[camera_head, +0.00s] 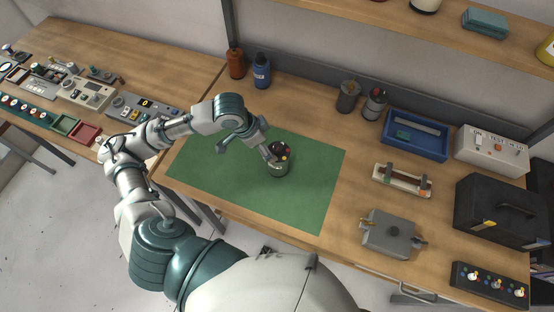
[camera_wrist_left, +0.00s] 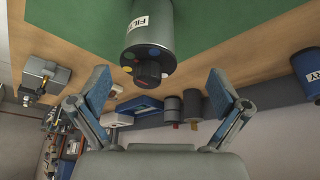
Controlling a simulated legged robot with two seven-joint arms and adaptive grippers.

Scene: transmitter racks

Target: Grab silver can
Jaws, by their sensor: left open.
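The silver can (camera_head: 279,168) stands upright on the green mat (camera_head: 325,180), with a dark top bearing coloured dots. In the left wrist view the can (camera_wrist_left: 148,28) shows part of a white label, and its top end faces the camera. My left gripper (camera_head: 246,151) is open, with one finger close to the can's upper left side and the other farther left. In the left wrist view my left gripper (camera_wrist_left: 160,88) has its two blue-padded fingers wide apart, with the can ahead, between their lines. Whether a finger touches the can is unclear. My right gripper is not in view.
An orange bottle (camera_head: 236,64) and a blue bottle (camera_head: 262,72) stand behind the mat. Two dark canisters (camera_head: 348,97) (camera_head: 375,104), a blue tray (camera_head: 388,143), a fuse holder (camera_head: 402,181) and a grey box (camera_head: 388,236) are to the right. The mat around the can is clear.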

